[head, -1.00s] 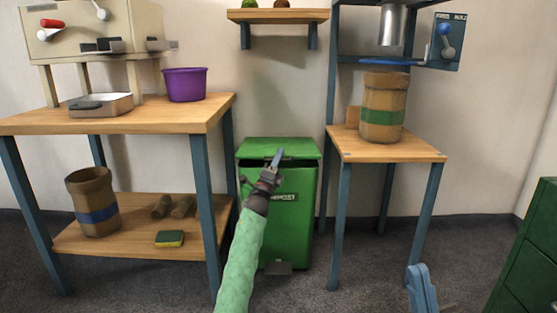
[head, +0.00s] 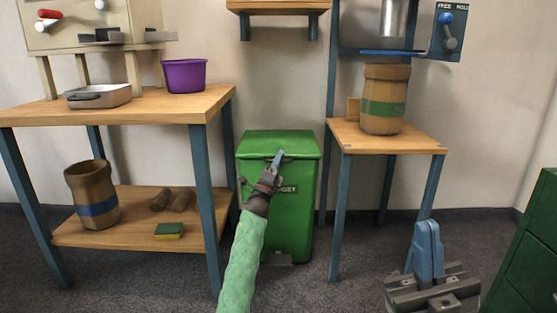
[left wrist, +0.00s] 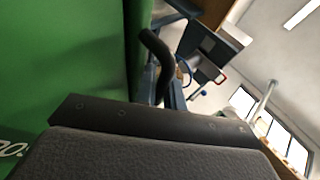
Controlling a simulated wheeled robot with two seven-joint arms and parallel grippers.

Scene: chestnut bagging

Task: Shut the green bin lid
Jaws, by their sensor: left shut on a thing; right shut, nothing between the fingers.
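The green bin (head: 297,225) stands on the floor between two tables, with a partly hidden label on its front. Its green lid (head: 258,143) lies down over the top, with no clear gap along its front edge. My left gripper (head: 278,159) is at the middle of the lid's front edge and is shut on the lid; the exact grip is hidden. In the left wrist view, the bin's green surface (left wrist: 60,60) fills the left side, beside a dark curved bar. My right gripper (head: 427,240) is shut and empty, low at the right, away from the bin.
The left table (head: 170,108) carries a purple tub (head: 184,75) and a metal pan (head: 98,96). Its lower shelf holds a blue-banded barrel (head: 91,195) and a sponge (head: 169,231). The right stand (head: 420,140) holds a green-banded barrel (head: 384,98). A green cabinet (head: 530,250) is at far right.

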